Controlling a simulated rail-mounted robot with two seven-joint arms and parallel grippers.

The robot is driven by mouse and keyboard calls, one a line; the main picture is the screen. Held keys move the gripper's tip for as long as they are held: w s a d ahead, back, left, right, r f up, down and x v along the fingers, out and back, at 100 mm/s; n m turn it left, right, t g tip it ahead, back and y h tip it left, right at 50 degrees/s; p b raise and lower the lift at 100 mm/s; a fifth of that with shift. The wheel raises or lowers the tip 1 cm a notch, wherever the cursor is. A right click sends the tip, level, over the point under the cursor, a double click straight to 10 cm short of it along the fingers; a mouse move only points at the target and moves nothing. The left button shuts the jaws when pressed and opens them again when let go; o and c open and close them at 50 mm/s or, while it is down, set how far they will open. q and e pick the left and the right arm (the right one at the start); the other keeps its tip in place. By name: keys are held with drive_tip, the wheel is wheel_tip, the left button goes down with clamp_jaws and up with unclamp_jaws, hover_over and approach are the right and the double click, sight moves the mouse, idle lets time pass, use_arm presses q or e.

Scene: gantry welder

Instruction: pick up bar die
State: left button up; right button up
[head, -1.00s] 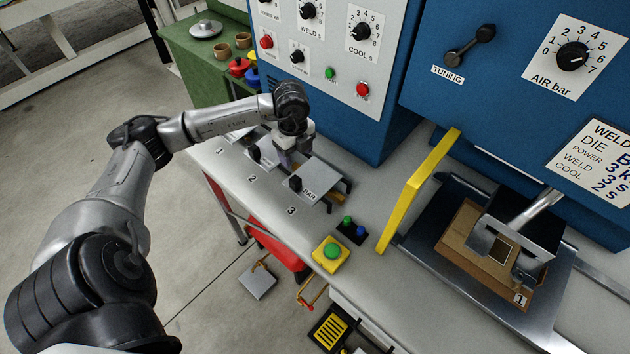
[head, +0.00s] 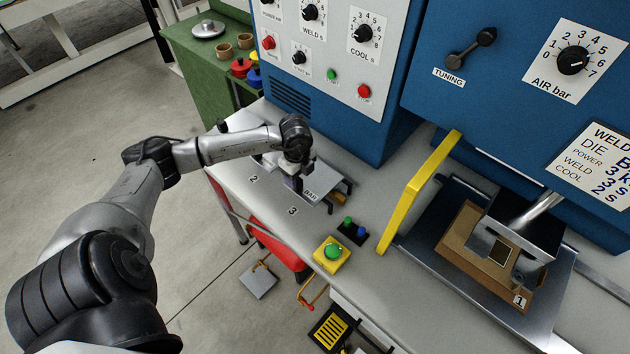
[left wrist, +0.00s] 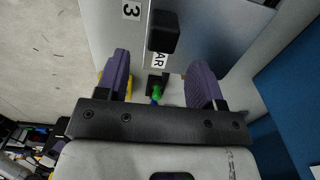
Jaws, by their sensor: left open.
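The bar die (head: 326,180) is a grey plate marked BAR, beside number 3 on the grey bench. In the left wrist view its plate (left wrist: 222,22) fills the top, with a black knob (left wrist: 163,33) and the BAR label near its edge. My left gripper (head: 296,187) is over the die's left end in the head view and hides the knob there. In the left wrist view its two purple fingers (left wrist: 162,70) are open and empty. The knob lies just past the fingertips, between their lines; I see no contact. My right gripper is not in view.
A yellow box with a green button (head: 332,252) and a small black box with green and blue buttons (head: 352,231) stand near the die. A yellow guard (head: 418,190) rises to the right, before the welder's fixture (head: 470,235). The blue cabinet (head: 375,130) stands close behind.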

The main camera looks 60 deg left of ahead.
sight(300, 182)
use_arm(q)
drive_tip(key=shift+f, duration=2.25)
clamp_jaws()
drive_tip(key=shift+w+r, duration=0.1)
